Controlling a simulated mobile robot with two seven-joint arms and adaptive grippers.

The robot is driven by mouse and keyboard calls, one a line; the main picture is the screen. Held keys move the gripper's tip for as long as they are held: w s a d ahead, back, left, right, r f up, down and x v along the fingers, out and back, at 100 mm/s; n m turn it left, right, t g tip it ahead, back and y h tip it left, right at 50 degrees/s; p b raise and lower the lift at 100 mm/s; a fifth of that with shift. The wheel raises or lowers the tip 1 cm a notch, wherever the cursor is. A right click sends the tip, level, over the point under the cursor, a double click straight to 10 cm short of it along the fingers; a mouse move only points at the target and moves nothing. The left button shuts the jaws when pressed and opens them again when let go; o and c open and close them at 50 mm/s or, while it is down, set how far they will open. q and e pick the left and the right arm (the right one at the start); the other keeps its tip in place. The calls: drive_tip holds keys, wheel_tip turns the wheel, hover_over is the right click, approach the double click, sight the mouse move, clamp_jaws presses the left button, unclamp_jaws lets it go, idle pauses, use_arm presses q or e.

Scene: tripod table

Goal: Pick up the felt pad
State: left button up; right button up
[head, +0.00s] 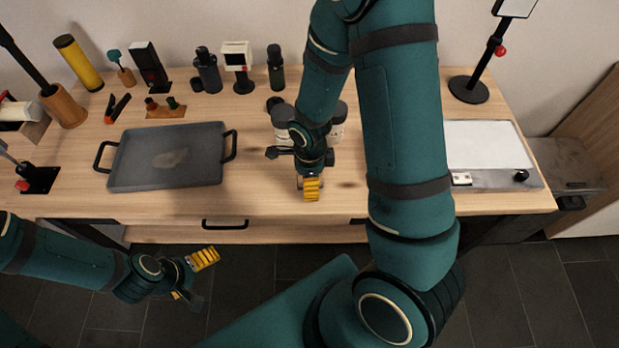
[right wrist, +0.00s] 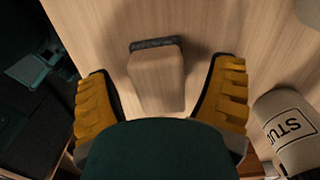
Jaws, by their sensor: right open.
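The felt pad seems to be the pale wooden block with a dark grey felt edge (right wrist: 156,78) in the right wrist view. It rests on the wooden tabletop between the fingers of my right gripper (right wrist: 162,72), with a gap on each side. That gripper is open, and its yellow-padded fingers do not appear to touch the block. In the head view my right gripper (head: 309,182) is low over the table near the front edge, and I cannot make out the pad there. My left gripper (head: 198,280) is open and empty, in front of the table.
A labelled jar (right wrist: 290,128) stands close to the right finger in the wrist view. A grey tray (head: 130,172) lies left of my right gripper. Bottles and small tools line the back. A white board (head: 485,145) is at the right. Bare tabletop shows between tray and gripper.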

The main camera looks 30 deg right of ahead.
drive_tip(key=c, duration=1.3)
drive_tip(key=shift+r, duration=0.1)
wheel_tip(320, 180, up, 9)
drive_tip(key=p, duration=0.3)
drive_tip(key=shift+c, duration=0.2)
drive_tip(key=shift+r, duration=0.45)
drive_tip(key=shift+o, duration=0.6)
drive_tip(key=shift+c, duration=1)
